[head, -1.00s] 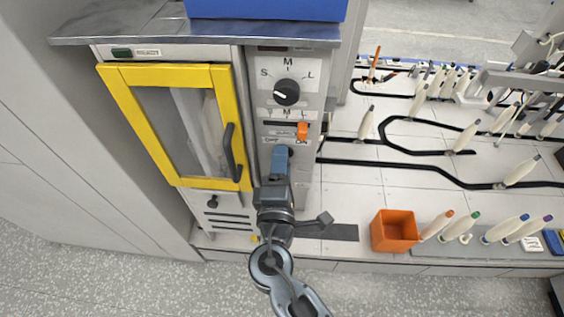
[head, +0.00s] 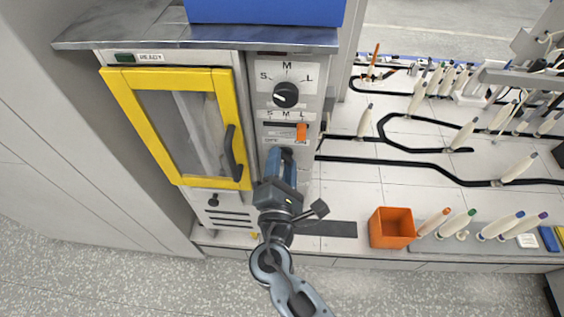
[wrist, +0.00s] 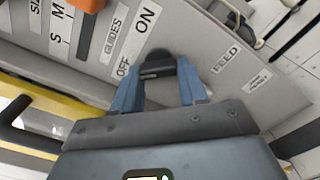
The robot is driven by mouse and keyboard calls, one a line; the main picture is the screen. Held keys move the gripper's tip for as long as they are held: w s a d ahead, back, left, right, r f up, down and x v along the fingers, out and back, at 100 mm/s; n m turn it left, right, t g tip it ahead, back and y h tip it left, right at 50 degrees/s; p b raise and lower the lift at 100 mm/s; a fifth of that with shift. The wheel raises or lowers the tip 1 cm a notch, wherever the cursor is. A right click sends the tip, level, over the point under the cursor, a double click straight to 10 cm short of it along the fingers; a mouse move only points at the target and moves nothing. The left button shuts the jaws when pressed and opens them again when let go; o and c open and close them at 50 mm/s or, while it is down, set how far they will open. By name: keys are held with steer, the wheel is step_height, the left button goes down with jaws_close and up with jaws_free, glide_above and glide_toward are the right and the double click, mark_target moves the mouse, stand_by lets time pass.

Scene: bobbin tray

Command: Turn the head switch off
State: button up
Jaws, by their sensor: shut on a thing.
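A dark switch knob (wrist: 158,66) sits on the grey machine panel (wrist: 215,45), beside OFF and ON labels in the wrist view. My gripper (wrist: 157,78) has its two blue fingers on either side of this knob and is shut on it. The knob's exact pointing is hard to tell, since the fingers cover its sides. In the head view, my gripper (head: 280,156) is against the panel below the orange slider and hides the knob. I cannot read a label naming this knob as the head switch.
A black S-M-L dial (head: 286,95) and an orange slider (head: 301,131) are above my gripper. A yellow-framed door (head: 176,70) with a dark handle (head: 233,155) is close on the left. An orange bin (head: 392,229) and several bobbins are on the right.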

steer(key=shift+f, duration=0.1)
steer(key=o, duration=1.1)
steer(key=shift+c, duration=0.2)
steer(key=shift+s, duration=0.1)
steer(key=s+b, duration=0.1)
steer(key=s, duration=0.6)
steer(key=shift+s+a, duration=0.15)
steer(key=shift+s, duration=0.2)
